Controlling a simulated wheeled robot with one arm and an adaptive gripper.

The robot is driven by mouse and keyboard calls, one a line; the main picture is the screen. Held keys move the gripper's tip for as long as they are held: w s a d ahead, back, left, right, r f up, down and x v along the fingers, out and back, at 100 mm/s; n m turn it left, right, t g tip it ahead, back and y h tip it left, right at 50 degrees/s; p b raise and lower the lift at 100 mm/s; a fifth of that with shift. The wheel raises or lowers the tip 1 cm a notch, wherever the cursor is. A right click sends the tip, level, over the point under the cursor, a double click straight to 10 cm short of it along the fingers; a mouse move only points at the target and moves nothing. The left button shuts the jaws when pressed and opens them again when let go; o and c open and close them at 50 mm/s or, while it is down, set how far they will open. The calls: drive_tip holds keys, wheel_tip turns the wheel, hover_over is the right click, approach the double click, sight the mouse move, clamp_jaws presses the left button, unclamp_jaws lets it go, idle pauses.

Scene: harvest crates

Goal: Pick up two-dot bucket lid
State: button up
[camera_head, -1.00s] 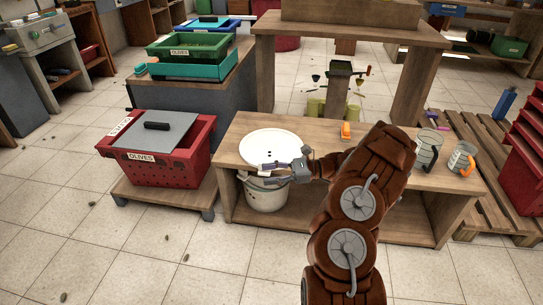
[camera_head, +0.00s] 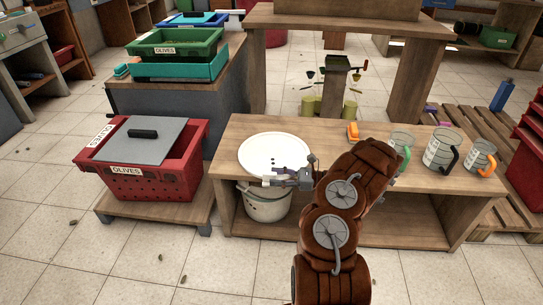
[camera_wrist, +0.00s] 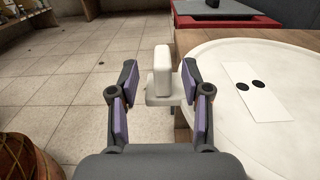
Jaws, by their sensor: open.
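The two-dot bucket lid (camera_head: 275,150) is a flat white disc lying on the low wooden bench. In the wrist view the lid (camera_wrist: 226,88) fills the right side, with a white label (camera_wrist: 256,92) bearing two black dots. A white upright tab (camera_wrist: 162,70) stands off the lid's edge. My gripper (camera_head: 276,179) is at the lid's front edge. In the wrist view my gripper (camera_wrist: 157,82) is open, with the tab between or just beyond its fingertips; contact cannot be told. A white bucket (camera_head: 266,206) stands on the shelf below.
Several mugs (camera_head: 440,150) and an orange object (camera_head: 352,131) stand on the bench (camera_head: 235,132) to the right. A red olives crate (camera_head: 190,165) with a grey lid stands at left. Pallets lie at right.

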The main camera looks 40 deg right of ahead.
drive_tip(key=b+x, duration=0.1)
drive_tip(key=x, duration=0.4)
drive_tip(key=shift+w+b, duration=0.2)
drive_tip(key=shift+b, duration=0.15)
clamp_jaws()
